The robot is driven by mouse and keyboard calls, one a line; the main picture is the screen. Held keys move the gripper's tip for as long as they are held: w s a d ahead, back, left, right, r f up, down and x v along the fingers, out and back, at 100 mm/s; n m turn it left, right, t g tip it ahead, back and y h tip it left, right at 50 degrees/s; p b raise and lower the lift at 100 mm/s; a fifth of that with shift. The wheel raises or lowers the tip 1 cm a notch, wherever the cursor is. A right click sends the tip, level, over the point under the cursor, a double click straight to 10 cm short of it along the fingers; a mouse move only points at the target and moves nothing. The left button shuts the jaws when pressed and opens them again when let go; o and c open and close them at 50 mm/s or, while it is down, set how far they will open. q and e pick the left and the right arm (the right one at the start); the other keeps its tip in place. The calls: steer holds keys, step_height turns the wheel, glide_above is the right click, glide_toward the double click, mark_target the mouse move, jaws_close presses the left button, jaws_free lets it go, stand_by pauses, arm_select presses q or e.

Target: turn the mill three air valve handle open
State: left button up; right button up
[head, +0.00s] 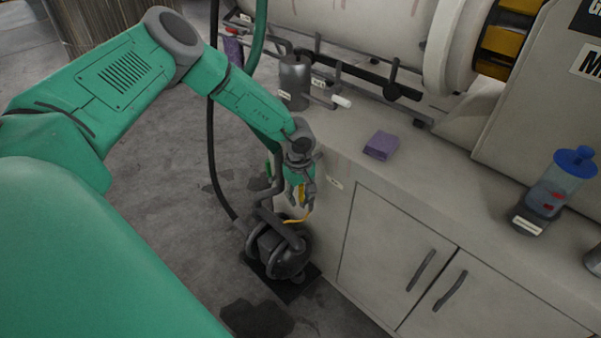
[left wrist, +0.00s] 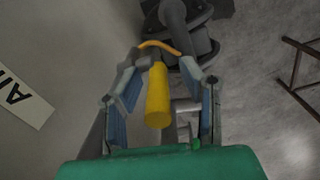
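My left gripper (head: 300,192) is beside the end of the counter, pointing down. In the left wrist view its fingers (left wrist: 160,85) are open, one on each side of a yellow valve handle (left wrist: 157,96), with visible space between the handle and both fingers. In the head view only a little yellow of the handle (head: 302,193) shows between the fingers. A thin orange-yellow tube (left wrist: 158,45) curves over the far end of the handle. A white label (left wrist: 22,97) reading "AIR" is on the panel at left. My right gripper is not in view.
A dark pump (head: 283,252) stands on a black mat on the floor just below the gripper. The counter carries a purple block (head: 381,145), a blue-lidded container (head: 561,180) and a grey canister (head: 294,80). A dark hose (head: 213,160) hangs at left. Open floor lies left of the counter.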

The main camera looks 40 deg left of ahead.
arm_select(q)
step_height(320, 180, up, 12)
steer(key=shift+a+f, duration=0.2)
steer(key=shift+f, duration=0.05)
stand_by(0.6)
steer(key=s+d+f+m+t+y, duration=0.3)
steer(key=s+d+f+m+y, duration=0.1)
steer(key=s+d+f+m, duration=0.6)
steer(key=s+d+m+g+h, duration=0.2)
steer(key=s+m, duration=0.3)
steer(key=s, duration=1.5)
steer(key=shift+s+d+f+g+h, duration=0.3)
steer(key=shift+d+h, duration=0.3)
steer(key=shift+h, duration=0.3)
steer(key=shift+w, duration=0.15)
steer(key=shift+d, duration=0.1)
